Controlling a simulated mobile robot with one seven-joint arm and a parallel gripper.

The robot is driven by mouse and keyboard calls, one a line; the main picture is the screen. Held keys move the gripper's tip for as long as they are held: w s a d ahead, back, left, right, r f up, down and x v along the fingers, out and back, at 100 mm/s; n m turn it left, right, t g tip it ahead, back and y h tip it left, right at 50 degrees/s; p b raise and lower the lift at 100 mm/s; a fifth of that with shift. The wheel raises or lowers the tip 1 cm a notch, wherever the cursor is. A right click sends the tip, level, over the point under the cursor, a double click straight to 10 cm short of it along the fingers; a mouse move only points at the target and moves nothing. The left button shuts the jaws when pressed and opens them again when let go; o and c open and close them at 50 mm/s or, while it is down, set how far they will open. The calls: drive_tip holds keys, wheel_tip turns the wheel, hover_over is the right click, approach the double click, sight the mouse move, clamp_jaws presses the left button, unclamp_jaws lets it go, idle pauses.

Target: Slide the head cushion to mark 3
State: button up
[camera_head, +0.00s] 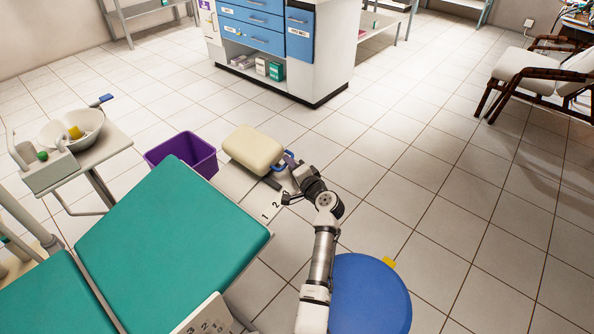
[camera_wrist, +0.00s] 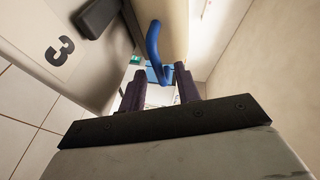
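The head cushion (camera_head: 254,149) is a cream padded block beyond the green dental chair. It has a blue loop handle (camera_head: 288,160) on its right side. The handle (camera_wrist: 154,45) hangs down in the wrist view, its lower end between the fingertip lines. My gripper (camera_wrist: 160,85) has its two dark fingers apart, with gaps beside the handle; whether they touch it is unclear. In the head view, my gripper (camera_head: 294,168) is at the handle. Mark 3 (camera_wrist: 60,50) shows in the wrist view.
The green chair (camera_head: 170,230) lies left of my arm, and a blue round seat (camera_head: 368,295) is close on its right. A purple bin (camera_head: 182,155) stands left of the cushion. A drawer cabinet (camera_head: 285,50) stands behind.

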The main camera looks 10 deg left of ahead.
drive_tip(key=b+v, duration=0.2)
drive_tip(key=v, duration=1.1)
drive_tip(key=shift+s+d, duration=0.2)
drive_tip(key=shift+s, duration=0.05)
